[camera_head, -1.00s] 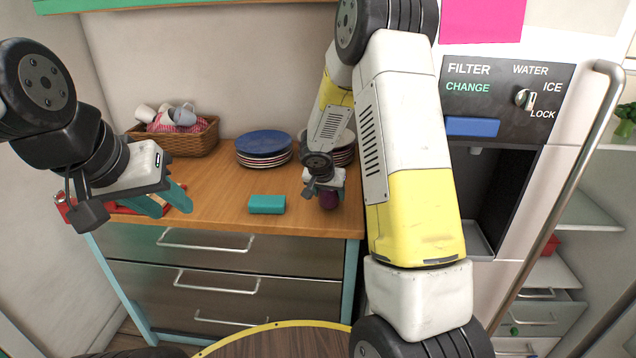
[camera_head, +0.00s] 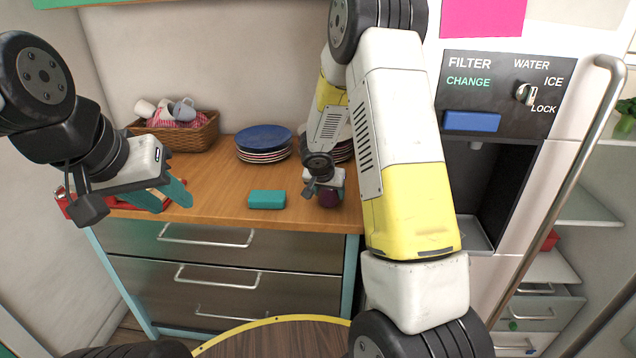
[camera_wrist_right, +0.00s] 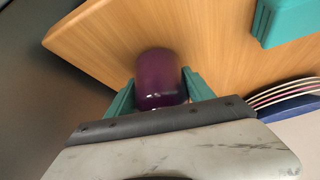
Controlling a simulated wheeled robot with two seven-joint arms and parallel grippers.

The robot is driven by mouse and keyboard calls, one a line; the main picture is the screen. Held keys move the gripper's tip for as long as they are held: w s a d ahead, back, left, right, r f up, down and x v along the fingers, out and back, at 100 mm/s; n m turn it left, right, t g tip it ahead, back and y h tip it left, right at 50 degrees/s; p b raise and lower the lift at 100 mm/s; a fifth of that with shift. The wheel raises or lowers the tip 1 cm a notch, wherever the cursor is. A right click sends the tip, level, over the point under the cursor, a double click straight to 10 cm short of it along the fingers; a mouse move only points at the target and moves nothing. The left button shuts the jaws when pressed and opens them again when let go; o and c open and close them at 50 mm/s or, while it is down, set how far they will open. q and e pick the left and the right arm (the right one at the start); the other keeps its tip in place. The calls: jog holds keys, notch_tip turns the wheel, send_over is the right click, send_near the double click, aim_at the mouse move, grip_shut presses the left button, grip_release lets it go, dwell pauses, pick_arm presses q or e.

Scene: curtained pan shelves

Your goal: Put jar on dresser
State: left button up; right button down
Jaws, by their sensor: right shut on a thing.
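The dresser (camera_head: 222,202) has a wooden top and dark drawers with metal handles. A dark purple jar (camera_head: 328,197) is at the right front of the dresser top. In the right wrist view the jar (camera_wrist_right: 158,76) is between the teal fingers of my right gripper (camera_wrist_right: 160,88), which is shut on it. In the head view the right gripper (camera_head: 326,188) mostly hides the jar. I cannot tell whether the jar's base touches the wood. My left gripper (camera_head: 168,196) is over the left front of the dresser, its two teal fingers apart and nothing seen between them.
A teal block (camera_head: 267,199) lies left of the jar. A stack of plates (camera_head: 264,145) with a blue top plate stands behind it. A basket with cups (camera_head: 185,137) is at the back left. Red items (camera_head: 66,203) lie under my left gripper. A fridge (camera_head: 500,100) stands right.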

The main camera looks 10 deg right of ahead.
jog(key=shift+f, duration=0.15)
jog(key=shift+c, duration=1.4)
grip_release()
jog(key=shift+f, duration=0.1)
jog(key=v, duration=0.8)
jog(key=shift+s+a+r, duration=0.1)
jog(key=shift+s+r, duration=0.05)
jog(key=shift+r, duration=0.2)
grip_shut()
